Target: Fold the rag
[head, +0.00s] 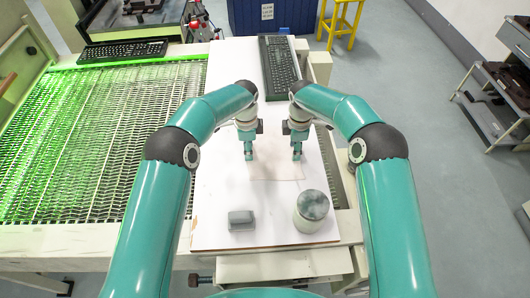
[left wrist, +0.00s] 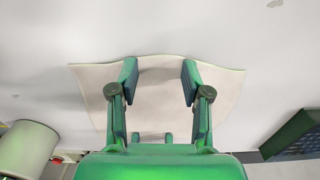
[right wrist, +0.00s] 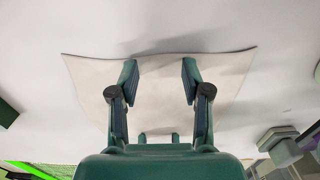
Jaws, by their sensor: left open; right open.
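The rag (head: 276,170) is a thin, pale beige cloth lying spread on the white board, close in colour to it. My left gripper (head: 249,153) points down over its left part, and my right gripper (head: 297,151) over its right part. In the left wrist view the rag (left wrist: 158,105) has a slightly wavy edge, with the open fingers (left wrist: 158,68) over it and nothing between them. In the right wrist view the rag (right wrist: 160,100) lies under the open, empty fingers (right wrist: 160,68). Whether the fingertips touch the cloth cannot be told.
A round canister (head: 311,211) and a grey block (head: 240,220) stand near the board's front. A black keyboard (head: 279,67) lies at its back. A green-lit mesh conveyor (head: 100,140) is on the left, with another keyboard (head: 122,51) behind it.

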